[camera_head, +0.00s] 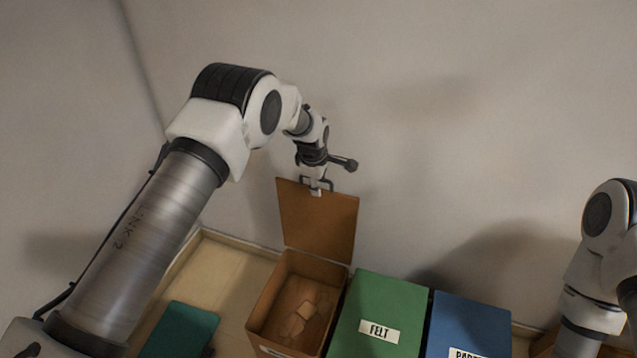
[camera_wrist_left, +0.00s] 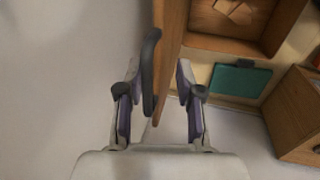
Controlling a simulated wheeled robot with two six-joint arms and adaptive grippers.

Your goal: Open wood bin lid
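The wood bin (camera_head: 262,318) is a brown open box with several wood scraps (camera_head: 298,318) inside. Its brown lid (camera_head: 318,225) stands up at the bin's back edge, near the wall. My left gripper (camera_head: 316,188) is at the lid's top edge by the dark handle (camera_head: 331,184). In the left wrist view, the left fingers (camera_wrist_left: 158,88) are spread, with the dark handle (camera_wrist_left: 150,72) and the lid's edge (camera_wrist_left: 168,60) between them and gaps visible. My right arm shows at the right edge of the head view; its gripper is out of view.
A green bin labelled FELT (camera_head: 392,300) and a blue bin (camera_head: 470,320), both closed, stand right of the wood bin. A teal flat item (camera_head: 180,330) lies on the pale surface (camera_head: 220,268) to the left. The wall is close behind.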

